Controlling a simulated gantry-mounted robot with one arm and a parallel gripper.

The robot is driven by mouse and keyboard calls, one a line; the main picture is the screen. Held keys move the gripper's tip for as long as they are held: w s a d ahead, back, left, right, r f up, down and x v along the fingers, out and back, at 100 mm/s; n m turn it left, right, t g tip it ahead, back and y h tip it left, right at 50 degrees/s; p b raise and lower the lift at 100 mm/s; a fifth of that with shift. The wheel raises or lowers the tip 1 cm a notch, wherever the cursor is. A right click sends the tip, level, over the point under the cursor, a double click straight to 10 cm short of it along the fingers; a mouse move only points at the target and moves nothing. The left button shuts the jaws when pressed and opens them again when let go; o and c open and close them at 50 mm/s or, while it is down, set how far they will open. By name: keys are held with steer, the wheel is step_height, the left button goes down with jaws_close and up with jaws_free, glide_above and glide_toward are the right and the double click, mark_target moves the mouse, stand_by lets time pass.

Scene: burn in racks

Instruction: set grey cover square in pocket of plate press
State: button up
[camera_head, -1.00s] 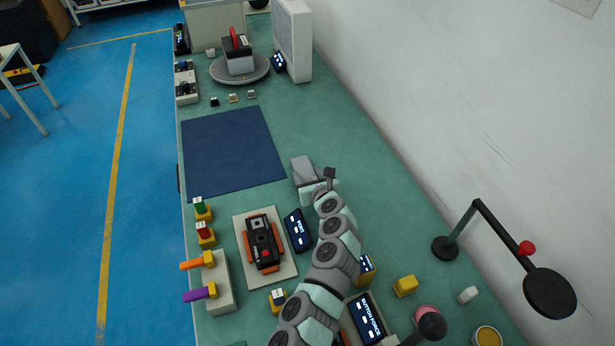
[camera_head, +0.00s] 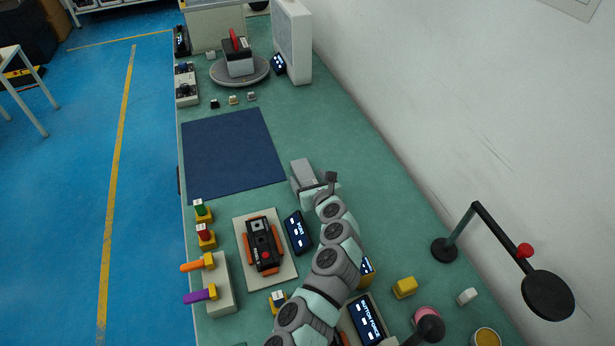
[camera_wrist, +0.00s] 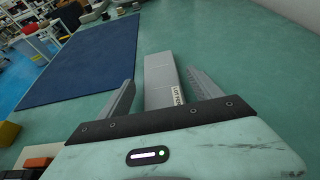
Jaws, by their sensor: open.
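A long grey block (camera_head: 302,170), apparently the grey cover, lies on the green bench just beyond my gripper (camera_head: 318,192). In the wrist view the grey block (camera_wrist: 162,80) lies between the two fingers of my gripper (camera_wrist: 160,88). A black device (camera_head: 263,246) with orange side pieces sits on a pale plate (camera_head: 284,268); I cannot tell if this is the plate press.
A dark blue mat (camera_head: 230,150) lies left of the grey block. A small display (camera_head: 298,231) stands beside the pale plate. Coloured switches (camera_head: 203,234) line the left edge. A turntable (camera_head: 238,70) is at the far end. A black lamp-like stand (camera_head: 445,248) stands at right.

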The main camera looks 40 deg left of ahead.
steer(key=p+v, duration=0.2)
steer(key=v, duration=0.7)
steer(key=shift+d+r, duration=0.15)
steer(key=shift+d, duration=0.1)
steer(key=shift+o, duration=0.5)
steer(key=shift+s+d, duration=0.3)
steer(key=shift+d, duration=0.05)
steer(key=shift+r, duration=0.1)
